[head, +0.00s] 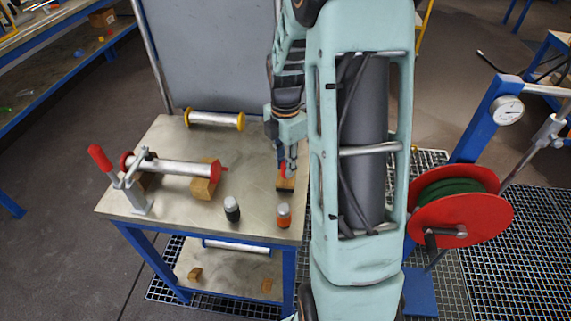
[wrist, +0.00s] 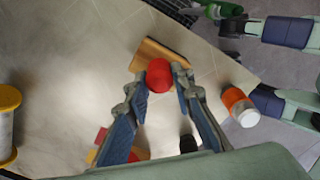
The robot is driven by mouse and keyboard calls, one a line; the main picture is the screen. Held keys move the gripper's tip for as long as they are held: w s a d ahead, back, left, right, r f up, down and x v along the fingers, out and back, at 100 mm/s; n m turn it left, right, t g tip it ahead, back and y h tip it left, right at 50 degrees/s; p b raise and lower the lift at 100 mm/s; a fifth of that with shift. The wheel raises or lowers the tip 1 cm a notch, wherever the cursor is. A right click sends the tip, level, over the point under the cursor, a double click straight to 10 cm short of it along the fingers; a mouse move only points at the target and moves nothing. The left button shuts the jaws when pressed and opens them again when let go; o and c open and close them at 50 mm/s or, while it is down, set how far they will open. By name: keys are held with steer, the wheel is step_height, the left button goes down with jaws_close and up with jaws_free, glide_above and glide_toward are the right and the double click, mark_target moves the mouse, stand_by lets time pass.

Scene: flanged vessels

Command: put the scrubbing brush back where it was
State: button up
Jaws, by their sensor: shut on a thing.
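The scrubbing brush (head: 286,184) has a wooden block with a dark underside, near the right edge of the metal-topped table (head: 170,205). In the wrist view its wooden block (wrist: 163,52) shows beyond a round red knob (wrist: 159,76). My gripper (head: 289,168) points down over the brush, with its fingertips (wrist: 158,82) closed on either side of the red knob. The brush is on or just above the table top; I cannot tell which. My arm hides the table's right edge in the head view.
An orange bottle (head: 283,215) and a dark bottle (head: 232,209) stand in front of the brush. A red-flanged vessel (head: 175,167) rests on wooden blocks beside a red-handled clamp (head: 125,180). A yellow-flanged vessel (head: 215,119) lies at the back. The table's middle is clear.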

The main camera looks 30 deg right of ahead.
steer(key=o, duration=1)
steer(key=shift+f, duration=0.1)
step_height(320, 180, up, 12)
steer(key=p, duration=0.1)
steer(key=shift+r, duration=0.2)
